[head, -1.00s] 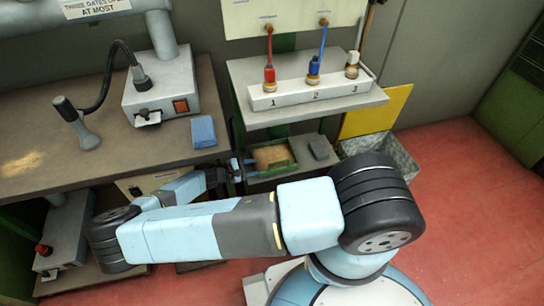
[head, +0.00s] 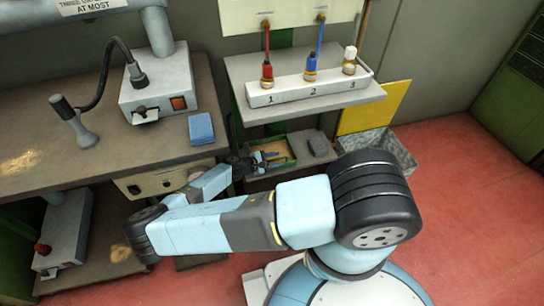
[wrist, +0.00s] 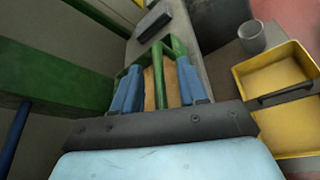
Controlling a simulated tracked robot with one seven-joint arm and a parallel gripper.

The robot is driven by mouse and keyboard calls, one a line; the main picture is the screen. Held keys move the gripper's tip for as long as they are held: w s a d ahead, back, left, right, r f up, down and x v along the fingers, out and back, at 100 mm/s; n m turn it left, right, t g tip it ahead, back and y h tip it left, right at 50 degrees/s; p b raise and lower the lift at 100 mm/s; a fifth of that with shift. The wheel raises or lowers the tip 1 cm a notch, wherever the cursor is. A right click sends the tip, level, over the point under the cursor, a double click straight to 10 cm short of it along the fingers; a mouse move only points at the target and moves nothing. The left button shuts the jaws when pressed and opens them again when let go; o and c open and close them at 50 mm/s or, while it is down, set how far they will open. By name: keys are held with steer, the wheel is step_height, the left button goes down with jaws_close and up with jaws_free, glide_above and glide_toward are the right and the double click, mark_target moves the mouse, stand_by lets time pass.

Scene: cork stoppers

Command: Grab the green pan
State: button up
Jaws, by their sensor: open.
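The green pan (head: 293,152) is a shallow green-rimmed tray with tan contents, resting on the low grey shelf below the numbered rack. My gripper (head: 262,158) is open and reaches in over the left part of the pan. In the wrist view, the two blue fingers of my gripper (wrist: 158,90) stand apart, with a green bar of the pan (wrist: 158,75) running lengthwise between them. Tan material shows on both sides of this bar. Whether the fingers touch the pan cannot be told. The near part of the pan is hidden by the gripper.
A dark grey block (head: 319,147) lies on the shelf right of the pan. The upper shelf (head: 340,105) with its white numbered rack (head: 308,88) overhangs behind. A blue block (head: 201,128) lies on the left bench. The red floor at right is clear.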

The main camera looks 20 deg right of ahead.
steer(key=shift+d+f, duration=0.15)
steer(key=shift+d, duration=0.2)
jaws_close()
stand_by(0.4)
